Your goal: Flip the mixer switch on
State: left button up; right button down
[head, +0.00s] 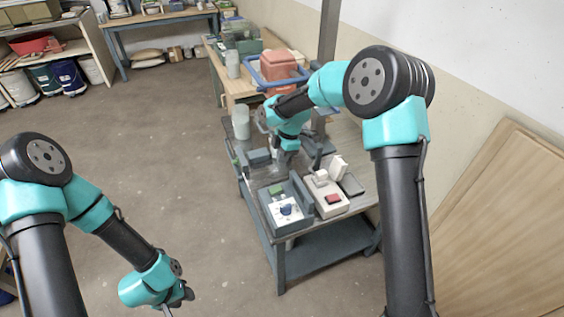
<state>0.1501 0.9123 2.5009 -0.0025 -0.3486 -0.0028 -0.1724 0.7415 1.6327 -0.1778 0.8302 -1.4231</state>
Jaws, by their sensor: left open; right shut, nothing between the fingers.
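A grey control box (286,208) with a white plate, a blue knob and a green part stands on the front of the metal cart. Beside it on the right is a pale box (327,196) with a red button or rocker. I cannot tell from this view which of them is the mixer switch, or its position. My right gripper (284,155) is shut and empty over the cart, behind these boxes; its fingertips are small and partly hidden by the arm. My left gripper (181,296) is open and empty, low over the floor left of the cart.
The cart's top (262,173) also carries a clear jar (241,123) and small grey and green items. Behind is a bench with a reddish container (278,66) and blue frame. Wooden boards (510,215) lean at the right wall. The floor to the left is clear.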

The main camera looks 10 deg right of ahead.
aim_at(278, 187)
jog(key=x, duration=0.7)
jog(key=d+x, duration=0.1)
jog(key=x, duration=0.3)
jog(key=shift+f, duration=0.4)
jog(key=shift+w+d+f, duration=0.1)
jog(key=shift+d+f, duration=0.05)
jog(key=shift+f, duration=0.2)
